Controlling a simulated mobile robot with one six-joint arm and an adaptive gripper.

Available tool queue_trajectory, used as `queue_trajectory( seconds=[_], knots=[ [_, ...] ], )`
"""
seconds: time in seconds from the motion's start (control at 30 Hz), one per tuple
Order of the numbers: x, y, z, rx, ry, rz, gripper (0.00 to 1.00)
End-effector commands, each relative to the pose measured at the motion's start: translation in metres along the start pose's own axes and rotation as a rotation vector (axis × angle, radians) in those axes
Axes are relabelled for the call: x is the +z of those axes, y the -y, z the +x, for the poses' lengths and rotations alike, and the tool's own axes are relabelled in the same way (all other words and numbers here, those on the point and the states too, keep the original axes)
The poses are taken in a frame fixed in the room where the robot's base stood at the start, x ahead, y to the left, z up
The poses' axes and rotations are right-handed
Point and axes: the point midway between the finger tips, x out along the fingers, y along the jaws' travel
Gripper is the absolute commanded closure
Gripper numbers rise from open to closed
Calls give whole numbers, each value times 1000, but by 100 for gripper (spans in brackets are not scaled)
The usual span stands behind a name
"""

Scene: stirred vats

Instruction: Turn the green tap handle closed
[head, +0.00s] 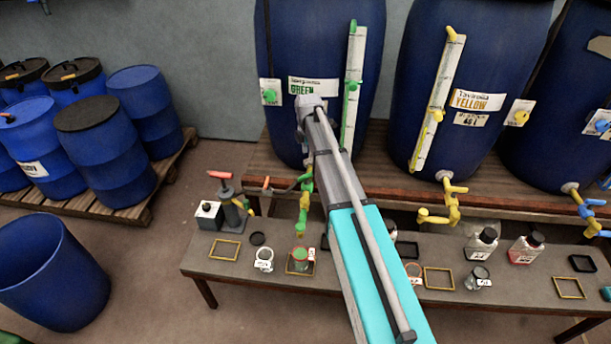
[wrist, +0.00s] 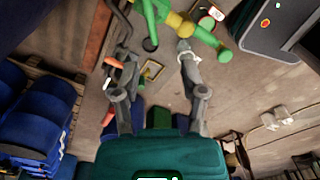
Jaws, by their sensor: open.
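The green tap (head: 304,202) hangs below the blue vat labelled GREEN (head: 275,60), left of my arm in the head view. It has green parts and a yellowish middle. In the wrist view the green tap (wrist: 205,36) crosses the top edge, just beyond my fingertips. One green bar with a rounded end reaches down to the right; which bar is the handle is hard to tell. My gripper (wrist: 155,52) is open, with nothing between its fingers. Its right fingertip appears close to the tap; contact cannot be told. In the head view I cannot make out my gripper.
A low bench (head: 400,275) under the taps holds a green-filled cup (head: 300,255), small frames and bottles (head: 481,243). A grey device with a red handle (head: 220,174) stands left of the tap. A yellow tap (head: 448,203) is at right. Blue drums (head: 100,150) stand left.

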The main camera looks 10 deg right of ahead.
Motion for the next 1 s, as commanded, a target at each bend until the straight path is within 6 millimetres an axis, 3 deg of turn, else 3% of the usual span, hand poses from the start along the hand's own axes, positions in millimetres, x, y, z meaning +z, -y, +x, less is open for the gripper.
queue_trajectory(
  seconds=[0.2,0.67,1.0],
  knots=[
    [3,-11,-1,0,0,-104,46],
    [2,-11,1,0,0,-110,46],
    [2,-11,16,0,0,-111,46]
  ],
)
